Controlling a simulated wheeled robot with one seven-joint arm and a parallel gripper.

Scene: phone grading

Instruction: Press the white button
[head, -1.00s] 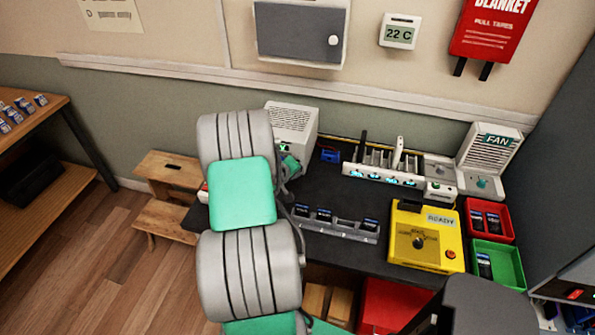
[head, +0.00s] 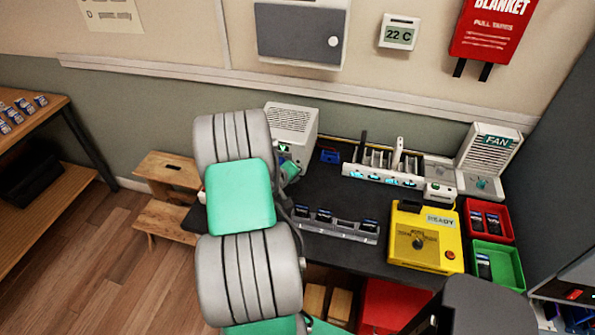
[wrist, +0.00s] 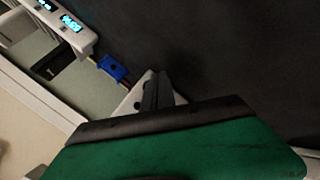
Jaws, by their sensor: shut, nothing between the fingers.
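I cannot make out a white button for certain in either view. A white vented box (head: 293,122) with a small lit green display stands at the back left of the dark bench, partly behind my arm. My gripper (wrist: 156,92) is shut and empty, its dark fingers together in the wrist view. A pale corner, which may be that white box, shows beside the fingertips; I cannot tell whether they touch it. In the head view my arm hides most of the gripper, and only a green part shows close to the front of the box.
A charging rack (head: 383,168) and a fan unit (head: 488,152) stand along the back. A phone holder (head: 337,225), a yellow tester (head: 427,236), a red tray (head: 508,222) and a green tray (head: 517,265) are on the bench. A small blue item (wrist: 113,68) lies near the gripper.

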